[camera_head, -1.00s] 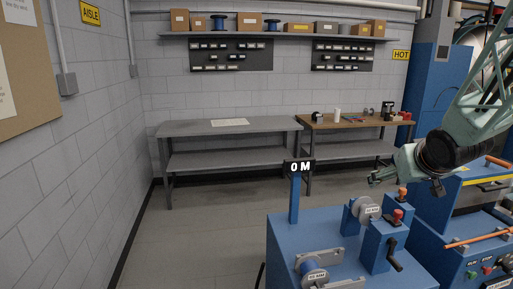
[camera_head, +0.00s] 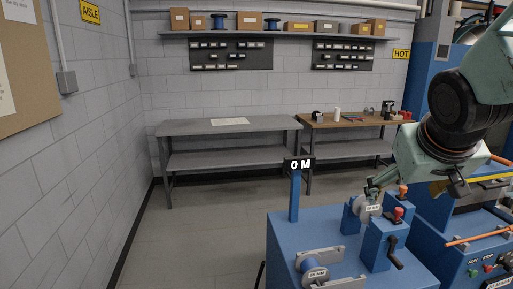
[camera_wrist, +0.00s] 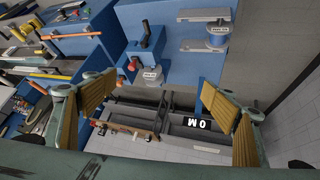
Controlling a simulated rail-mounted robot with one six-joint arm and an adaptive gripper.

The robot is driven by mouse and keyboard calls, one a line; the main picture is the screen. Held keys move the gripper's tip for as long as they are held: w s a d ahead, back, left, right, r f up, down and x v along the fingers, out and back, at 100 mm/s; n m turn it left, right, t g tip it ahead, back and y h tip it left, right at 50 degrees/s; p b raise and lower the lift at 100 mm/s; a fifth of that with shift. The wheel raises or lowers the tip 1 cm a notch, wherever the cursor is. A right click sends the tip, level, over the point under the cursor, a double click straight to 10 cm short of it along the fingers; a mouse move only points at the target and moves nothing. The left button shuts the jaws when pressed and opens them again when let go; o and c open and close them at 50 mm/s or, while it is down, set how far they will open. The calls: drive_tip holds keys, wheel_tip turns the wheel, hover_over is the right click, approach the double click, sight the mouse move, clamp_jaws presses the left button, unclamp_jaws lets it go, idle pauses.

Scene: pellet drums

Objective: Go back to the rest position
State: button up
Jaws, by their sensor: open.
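My gripper (camera_head: 371,190) hangs at the right of the head view, above the blue machine (camera_head: 335,240) with the 0 M sign (camera_head: 300,165). In the wrist view my gripper (camera_wrist: 160,108) has its two yellow-padded fingers spread wide apart, with nothing between them touching either pad. The spool (camera_head: 367,210) on the machine's top shows just below the fingertips in the head view; I cannot tell how far apart they are. A second spool (camera_head: 312,270) sits nearer the front of the machine.
A crank post with a red knob (camera_head: 398,213) stands beside the rear spool. Another blue machine (camera_head: 470,250) with orange bars is at the right. A grey bench (camera_head: 230,128) and a wooden bench (camera_head: 350,122) stand along the back wall. The floor (camera_head: 200,230) at left is clear.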

drive_tip(key=s+a+g+y, duration=0.1)
drive_tip(key=s+a, duration=0.3)
drive_tip(key=s, duration=0.5)
drive_tip(key=s+a+f+g, duration=0.1)
drive_tip(key=s+a, duration=0.4)
drive_tip(key=s, duration=0.5)
drive_tip(key=s+a+f+g+y+b, duration=0.1)
drive_tip(key=s+a, duration=0.4)
drive_tip(key=s, duration=0.4)
drive_tip(key=shift+s+n+y, duration=0.15)
drive_tip(key=shift+n+y, duration=0.15)
drive_tip(key=shift+n, duration=0.1)
